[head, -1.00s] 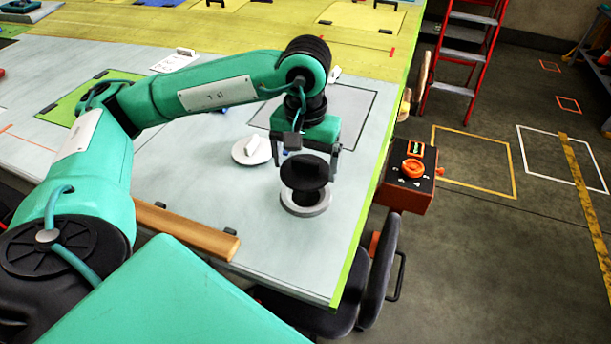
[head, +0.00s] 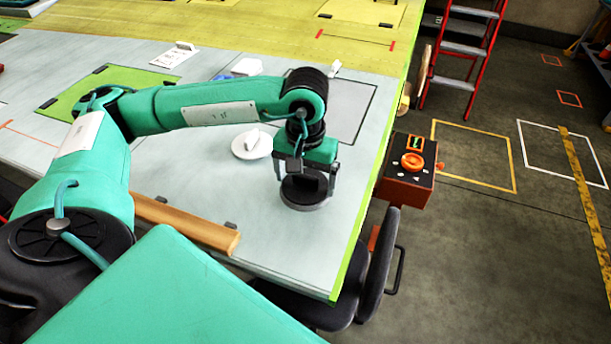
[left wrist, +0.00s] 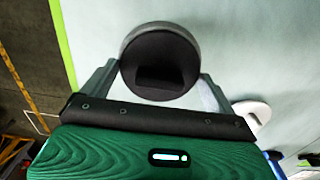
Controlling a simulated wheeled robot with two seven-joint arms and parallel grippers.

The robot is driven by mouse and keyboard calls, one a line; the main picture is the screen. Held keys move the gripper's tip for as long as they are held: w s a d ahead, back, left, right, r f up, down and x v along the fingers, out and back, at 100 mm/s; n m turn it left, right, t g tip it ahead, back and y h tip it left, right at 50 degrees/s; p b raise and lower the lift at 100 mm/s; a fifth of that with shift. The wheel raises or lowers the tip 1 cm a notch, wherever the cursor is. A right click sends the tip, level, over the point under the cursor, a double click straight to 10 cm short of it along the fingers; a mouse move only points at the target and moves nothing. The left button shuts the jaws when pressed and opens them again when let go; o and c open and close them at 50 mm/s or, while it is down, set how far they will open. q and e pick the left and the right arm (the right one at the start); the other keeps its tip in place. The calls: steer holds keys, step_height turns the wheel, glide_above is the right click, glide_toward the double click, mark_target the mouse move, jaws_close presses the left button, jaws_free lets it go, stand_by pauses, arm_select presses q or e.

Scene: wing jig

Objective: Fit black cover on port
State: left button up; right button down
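The black cover (head: 304,186) is a round dark disc with a raised grip block. It lies level over the port (head: 303,206), a grey ring near the right edge of the table. The cover also fills the ring in the left wrist view (left wrist: 160,55), with the grey rim showing around it; I cannot tell whether it is fully seated. My left gripper (head: 306,178) points down over the port, its two fingers at opposite sides of the cover. In the left wrist view the fingers (left wrist: 160,75) appear to touch the cover's edges. My right gripper is not in view.
A white round cover (head: 252,146) with an upright handle lies to the left of the port. A wooden bar (head: 190,224) lies along the table's front edge. An orange control box (head: 408,168) stands beyond the right edge. A black chair (head: 372,275) is below it.

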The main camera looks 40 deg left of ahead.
mark_target(306, 176)
arm_select(q)
steer(key=shift+o, duration=0.6)
steer(key=shift+r, duration=0.1)
steer(key=shift+r+p, duration=0.3)
steer(key=shift+p, duration=0.15)
step_height(306, 176, up, 12)
steer(key=b, duration=0.3)
steer(key=shift+d+f, duration=0.1)
steer(key=shift+f, duration=0.1)
